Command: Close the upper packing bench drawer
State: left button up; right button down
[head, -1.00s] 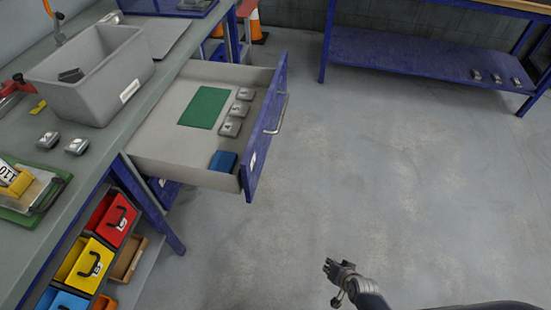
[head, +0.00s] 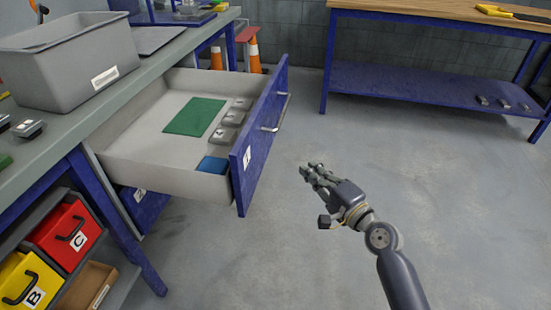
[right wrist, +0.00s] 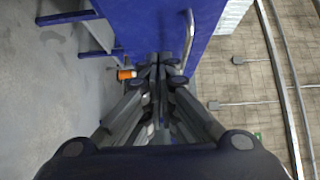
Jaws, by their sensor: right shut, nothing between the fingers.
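The upper drawer of the packing bench stands pulled far out, its blue front (head: 262,130) facing right with a silver bar handle (head: 277,112). Inside the drawer lie a green sheet (head: 195,116), several grey blocks (head: 228,118) and a blue item (head: 212,165). My right gripper (head: 310,172) is shut and empty, to the right of the drawer front and apart from it. In the right wrist view its fingers (right wrist: 160,62) point toward the blue drawer front (right wrist: 145,25), with the handle (right wrist: 189,45) just right of the fingertips. My left gripper is not in view.
The bench top (head: 120,95) carries a grey bin (head: 65,65). Below it are a red bin (head: 66,235) and a yellow bin (head: 28,282). A wood-topped table (head: 440,12) with a blue lower shelf stands at the back right. The floor between is clear.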

jog(key=b, duration=0.1)
send_near(265, 137)
jog(key=w, duration=0.3)
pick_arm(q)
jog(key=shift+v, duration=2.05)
pick_arm(e)
jog(key=shift+w+a, duration=0.15)
jog(key=shift+a, duration=0.4)
jog(key=shift+w+a, duration=0.2)
jog(key=shift+a, duration=0.35)
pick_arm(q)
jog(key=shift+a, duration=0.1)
